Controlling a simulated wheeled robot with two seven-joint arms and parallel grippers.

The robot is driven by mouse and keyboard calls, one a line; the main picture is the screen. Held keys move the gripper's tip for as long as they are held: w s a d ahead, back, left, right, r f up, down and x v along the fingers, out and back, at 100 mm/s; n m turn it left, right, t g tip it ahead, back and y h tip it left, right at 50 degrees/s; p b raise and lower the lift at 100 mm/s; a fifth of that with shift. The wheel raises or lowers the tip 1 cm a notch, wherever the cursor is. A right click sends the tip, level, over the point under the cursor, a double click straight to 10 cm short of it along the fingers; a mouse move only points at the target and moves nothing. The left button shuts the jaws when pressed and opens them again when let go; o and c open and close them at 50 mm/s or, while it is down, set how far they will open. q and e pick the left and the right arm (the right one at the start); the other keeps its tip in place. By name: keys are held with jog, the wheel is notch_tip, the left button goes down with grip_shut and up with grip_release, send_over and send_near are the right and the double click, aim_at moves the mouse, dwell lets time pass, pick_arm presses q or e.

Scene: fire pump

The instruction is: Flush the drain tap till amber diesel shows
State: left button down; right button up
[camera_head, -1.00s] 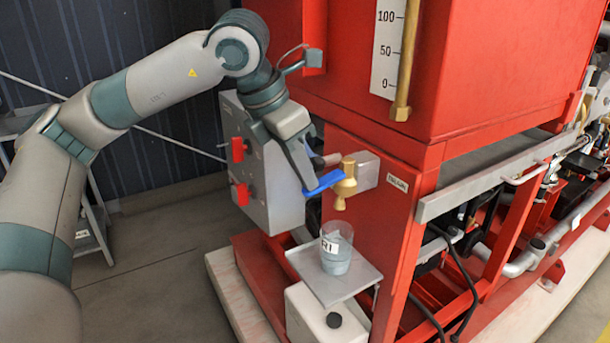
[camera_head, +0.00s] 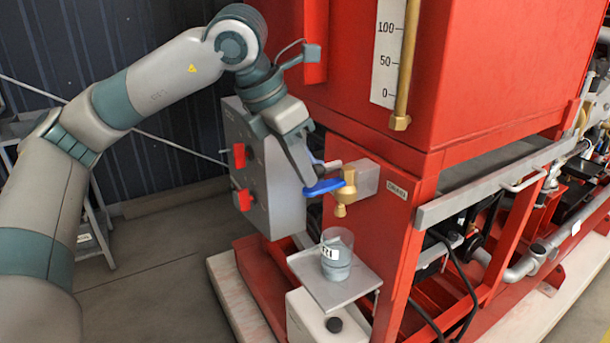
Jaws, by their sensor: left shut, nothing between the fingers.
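The brass drain tap (camera_head: 344,190) sticks out from a grey block on the red frame, its spout pointing down. Its blue lever handle (camera_head: 323,187) points left from the tap body. My left gripper (camera_head: 312,182) is shut with nothing held, its fingertips right at the blue lever; whether they touch it I cannot tell. A clear jar (camera_head: 336,254) with a white label stands upright under the spout on a small metal shelf (camera_head: 355,284). Its lower part looks filled with blue-grey liquid. No amber shows. My right gripper is out of view.
A grey control box (camera_head: 264,170) with two red handles (camera_head: 243,199) is left of the tap, close to my left wrist. A white container (camera_head: 318,318) with a black cap stands below the shelf. The red tank (camera_head: 480,70) with its sight gauge (camera_head: 388,60) is above.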

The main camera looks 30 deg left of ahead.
pick_arm(q)
jog(key=w+d+r+v, duration=0.1)
jog(key=w+v, duration=0.1)
jog(key=v, duration=0.9)
jog(key=shift+r+b, duration=0.3)
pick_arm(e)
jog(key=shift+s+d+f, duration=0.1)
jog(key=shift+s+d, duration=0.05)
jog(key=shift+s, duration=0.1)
pick_arm(q)
jog(key=shift+s+d, duration=0.1)
